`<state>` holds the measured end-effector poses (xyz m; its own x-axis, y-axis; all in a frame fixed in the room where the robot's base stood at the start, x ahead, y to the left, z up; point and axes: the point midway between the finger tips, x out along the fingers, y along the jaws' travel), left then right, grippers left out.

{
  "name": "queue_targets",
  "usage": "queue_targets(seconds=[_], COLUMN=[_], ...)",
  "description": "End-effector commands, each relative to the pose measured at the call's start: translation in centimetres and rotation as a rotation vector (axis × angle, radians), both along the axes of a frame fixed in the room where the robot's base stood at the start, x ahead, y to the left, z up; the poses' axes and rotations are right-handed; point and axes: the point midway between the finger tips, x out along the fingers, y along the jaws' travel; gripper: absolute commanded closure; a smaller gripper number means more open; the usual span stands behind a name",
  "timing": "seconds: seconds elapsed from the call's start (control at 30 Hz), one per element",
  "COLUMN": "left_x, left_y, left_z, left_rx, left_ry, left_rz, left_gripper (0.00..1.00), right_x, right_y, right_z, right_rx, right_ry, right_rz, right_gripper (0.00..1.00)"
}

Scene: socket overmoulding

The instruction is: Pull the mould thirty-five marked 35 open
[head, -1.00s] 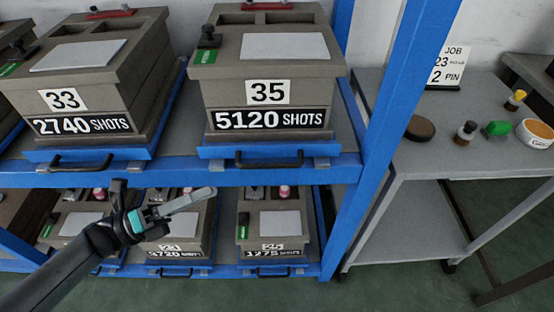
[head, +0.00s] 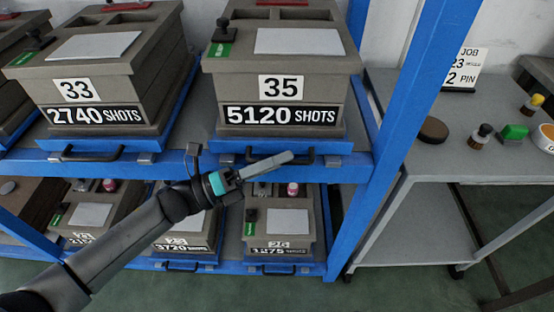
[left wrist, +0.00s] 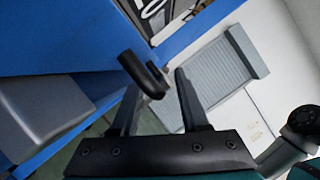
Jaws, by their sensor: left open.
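Mould thirty-five (head: 300,87) is a grey box labelled 35 and 5120 SHOTS. It sits on a blue tray (head: 229,146) on the upper shelf. Its black handle (head: 312,158) is at the tray's front, partly hidden behind my left gripper (head: 288,157). The left wrist view shows the dark curved handle (left wrist: 141,72) close-up. It appears in line with the gap between the open fingers of my left gripper (left wrist: 158,82); I cannot tell how deep it sits there. My right gripper is out of view.
Mould 33 (head: 90,115) stands to the left, with its own handle (head: 95,153). A blue post (head: 410,100) rises right of mould thirty-five. Smaller moulds (head: 283,230) sit on the lower shelf. A grey table (head: 440,160) with small items stands right.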

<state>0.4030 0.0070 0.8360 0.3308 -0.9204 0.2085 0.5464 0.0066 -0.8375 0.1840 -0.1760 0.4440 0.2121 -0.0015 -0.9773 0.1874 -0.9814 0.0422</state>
Motion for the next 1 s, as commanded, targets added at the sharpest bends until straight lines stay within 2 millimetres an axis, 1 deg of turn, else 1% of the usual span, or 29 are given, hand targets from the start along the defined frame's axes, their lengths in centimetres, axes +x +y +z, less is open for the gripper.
queue_targets(seconds=[0.07, 0.1, 0.4, 0.5, 1.0], left_x=[-0.01, 0.0, -0.01, -0.01, -0.02], left_y=[0.01, 0.01, 0.06, 0.06, 0.08], left_z=[0.01, 0.01, -0.01, -0.01, -0.04], left_rx=[0.0, 0.0, 0.0, 0.0, 0.0], left_ry=[0.0, 0.0, 0.0, 0.0, 0.001], left_rz=[0.0, 0.0, 0.0, 0.0, 0.0], left_gripper=[0.55, 0.58, 0.91, 1.0, 1.0], right_x=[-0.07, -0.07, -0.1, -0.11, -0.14], right_y=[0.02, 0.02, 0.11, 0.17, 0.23], right_z=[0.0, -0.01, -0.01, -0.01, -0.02], right_rx=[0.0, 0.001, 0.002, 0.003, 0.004], right_ry=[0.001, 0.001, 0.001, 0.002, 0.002], right_rz=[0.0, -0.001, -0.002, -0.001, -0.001], right_gripper=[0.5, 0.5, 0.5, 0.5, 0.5])
